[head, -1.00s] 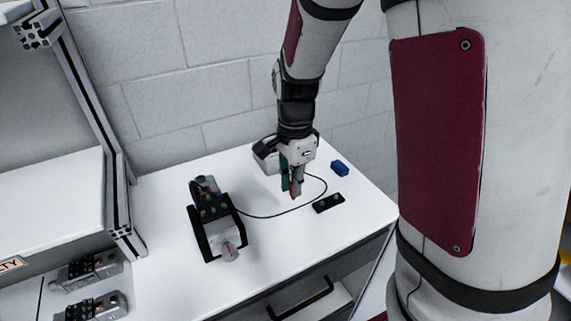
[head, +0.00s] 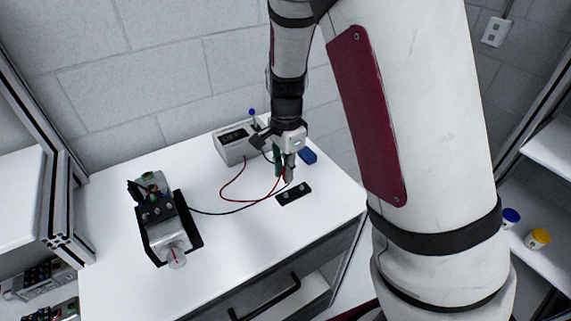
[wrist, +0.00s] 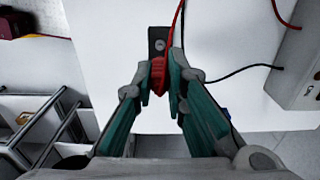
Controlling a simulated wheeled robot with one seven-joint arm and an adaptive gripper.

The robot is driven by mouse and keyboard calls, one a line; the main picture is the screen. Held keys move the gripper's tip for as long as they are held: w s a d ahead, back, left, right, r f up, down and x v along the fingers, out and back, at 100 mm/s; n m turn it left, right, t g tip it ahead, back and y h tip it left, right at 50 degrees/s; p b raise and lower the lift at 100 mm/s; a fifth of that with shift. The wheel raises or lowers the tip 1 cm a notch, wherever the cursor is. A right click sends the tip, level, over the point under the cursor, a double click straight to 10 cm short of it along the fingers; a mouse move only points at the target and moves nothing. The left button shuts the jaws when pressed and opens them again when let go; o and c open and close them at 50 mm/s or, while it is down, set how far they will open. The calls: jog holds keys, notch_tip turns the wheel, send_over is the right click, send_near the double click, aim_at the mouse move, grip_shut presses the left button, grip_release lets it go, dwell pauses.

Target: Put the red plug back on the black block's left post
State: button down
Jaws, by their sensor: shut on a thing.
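The black block (head: 294,194) lies on the white bench, with pale posts on its top. My gripper (head: 286,178) points down just behind the block in the head view. In the wrist view my gripper (wrist: 165,88) has its green-padded fingers around the red plug (wrist: 158,72), which sits close to the left finger. The plug overlaps the near part of the black block (wrist: 158,33), where one round post shows beyond it. The plug hides the rest of the block. I cannot tell whether the plug touches a post.
A red cable (head: 232,200) loops from the grey meter (head: 232,148) to my gripper. A black cable (head: 215,213) runs from the servo unit (head: 165,225) toward the block. A blue block (head: 307,156) lies behind my gripper. The bench front is clear.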

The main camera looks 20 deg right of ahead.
aim_at(286, 193)
jog(key=shift+f+b, duration=1.3)
jog(key=shift+f, duration=1.15)
jog(key=shift+p, duration=0.55)
jog(key=shift+f, duration=0.2)
dwell(0.7)
jog(key=c, duration=1.5)
grip_release()
jog(key=shift+c, duration=0.2)
jog(key=shift+r, duration=0.1)
jog(key=shift+r+p, duration=2.1)
jog(key=shift+r, duration=1.3)
